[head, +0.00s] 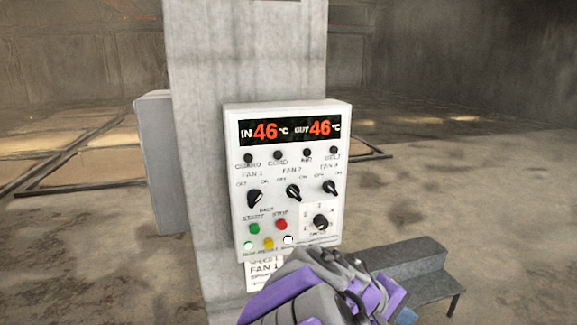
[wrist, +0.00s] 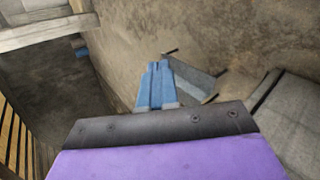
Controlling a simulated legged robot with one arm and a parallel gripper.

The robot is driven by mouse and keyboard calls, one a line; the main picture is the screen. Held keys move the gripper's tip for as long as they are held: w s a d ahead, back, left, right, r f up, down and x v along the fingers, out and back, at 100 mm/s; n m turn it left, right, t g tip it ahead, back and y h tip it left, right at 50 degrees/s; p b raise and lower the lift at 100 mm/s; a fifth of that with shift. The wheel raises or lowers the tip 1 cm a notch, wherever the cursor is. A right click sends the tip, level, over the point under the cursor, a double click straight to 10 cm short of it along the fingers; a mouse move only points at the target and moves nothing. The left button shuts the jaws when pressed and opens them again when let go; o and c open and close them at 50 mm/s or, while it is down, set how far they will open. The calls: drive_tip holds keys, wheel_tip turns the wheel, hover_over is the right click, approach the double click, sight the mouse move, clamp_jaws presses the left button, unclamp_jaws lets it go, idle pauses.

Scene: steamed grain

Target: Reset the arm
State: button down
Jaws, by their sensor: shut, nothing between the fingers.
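My gripper shows in the wrist view as two blue fingers (wrist: 158,66), closed together with nothing held. They point over the brown floor, apart from the wall panel. In the head view my purple and grey arm is folded at the bottom centre, in front of the lower edge of the control box (head: 290,180). A bit of blue shows at the bottom edge there, but the fingertips cannot be made out in that view.
The white control box, with a red 46 °C display, knobs and buttons, is fixed to a concrete pillar (head: 245,50). A grey step (head: 405,252) stands just right of my arm. A grey cabinet (head: 155,160) is left of the pillar. Open floor (head: 480,180) lies to the right.

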drive_tip(key=s+f+m+g+y+b, duration=0.35)
drive_tip(key=s+f, duration=0.45)
drive_tip(key=s, duration=0.5)
drive_tip(key=s+a+f+y+b, duration=0.2)
drive_tip(key=s+a+f+y, duration=0.1)
drive_tip(key=s, duration=0.3)
drive_tip(key=s+a+f+m+g+y+b, duration=0.1)
drive_tip(key=s+a+f+y, duration=0.2)
drive_tip(key=s, duration=0.4)
drive_tip(key=a+f, duration=0.1)
drive_tip(key=a, duration=0.1)
drive_tip(key=shift+s+a+b, duration=0.3)
drive_tip(key=shift+a+b, duration=0.05)
drive_tip(key=shift+a, duration=0.05)
drive_tip(key=shift+m, duration=0.25)
